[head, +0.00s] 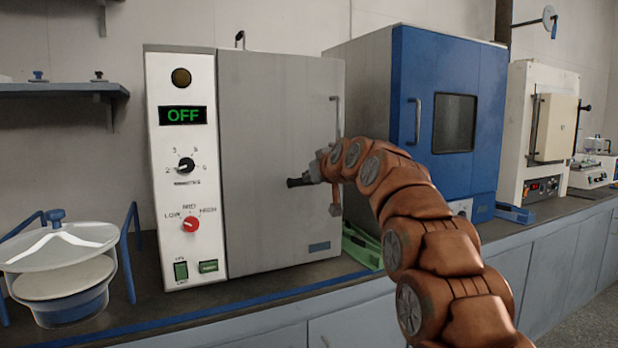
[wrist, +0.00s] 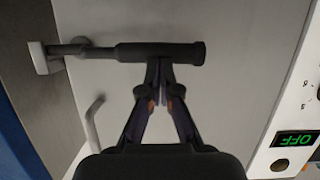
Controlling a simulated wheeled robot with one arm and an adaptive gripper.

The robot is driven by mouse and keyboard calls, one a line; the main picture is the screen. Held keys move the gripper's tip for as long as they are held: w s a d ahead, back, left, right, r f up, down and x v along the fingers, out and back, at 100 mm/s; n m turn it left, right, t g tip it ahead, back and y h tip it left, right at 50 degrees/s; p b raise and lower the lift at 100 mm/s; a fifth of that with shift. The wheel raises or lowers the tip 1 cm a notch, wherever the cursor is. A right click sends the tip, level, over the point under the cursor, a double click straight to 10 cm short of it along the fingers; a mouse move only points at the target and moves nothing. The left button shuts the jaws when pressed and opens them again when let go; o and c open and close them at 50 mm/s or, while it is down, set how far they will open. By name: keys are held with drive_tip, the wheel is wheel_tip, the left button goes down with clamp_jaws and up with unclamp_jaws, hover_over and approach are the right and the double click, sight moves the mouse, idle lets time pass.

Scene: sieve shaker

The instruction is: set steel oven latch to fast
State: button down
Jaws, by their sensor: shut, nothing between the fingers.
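The steel oven (head: 272,150) is a grey cabinet with a white control panel at its left. Its latch has a black grip (head: 299,182) that sticks out to the left across the door, roughly level, partly hidden by my arm. In the wrist view, turned about upside down, the black grip (wrist: 160,52) lies level on a metal shaft that runs to a bracket (wrist: 46,56) at the door's edge. My gripper (wrist: 163,68) is shut and empty, its tips right at the grip's side; I cannot tell whether they touch. The fingers are hidden in the head view.
A door handle (wrist: 92,125) stands out from the oven door. The oven display (head: 183,115) reads OFF, above a black dial (head: 185,165) and a red knob (head: 191,224). A blue oven (head: 433,120) stands close at the right, a sieve pan (head: 62,270) at the left.

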drive_tip(key=w+r+p+v, duration=0.1)
drive_tip(key=r+v, duration=0.1)
drive_tip(key=v, duration=1)
drive_tip(key=shift+s+r, duration=0.4)
drive_tip(key=shift+r, duration=0.15)
drive_tip(key=s+d+f+m+g+h, duration=0.1)
drive_tip(key=s+d+f+g+h, duration=0.2)
drive_tip(key=s+f, duration=0.8)
drive_tip(key=s+d+f+m+g, duration=0.15)
drive_tip(key=s+f+g, duration=0.4)
drive_tip(key=f, duration=0.85)
drive_tip(key=s+d+f+m+g+h, duration=0.1)
drive_tip(key=s+d+f+g, duration=0.15)
drive_tip(key=s+f, duration=0.6)
drive_tip(key=s+d+f+m+g+h, duration=0.15)
drive_tip(key=s+d+f, duration=0.25)
drive_tip(key=s, duration=1)
drive_tip(key=s+d+f+m+g+h, duration=0.1)
drive_tip(key=s+d+f+g, duration=0.4)
drive_tip(key=s, duration=0.6)
wheel_tip(320, 180, up, 25)
drive_tip(key=s+a+t+p, duration=0.1)
drive_tip(key=t+p, duration=0.1)
drive_tip(key=p, duration=2.2)
drive_tip(key=shift+s+t+p, duration=0.35)
drive_tip(key=shift+p, duration=0.05)
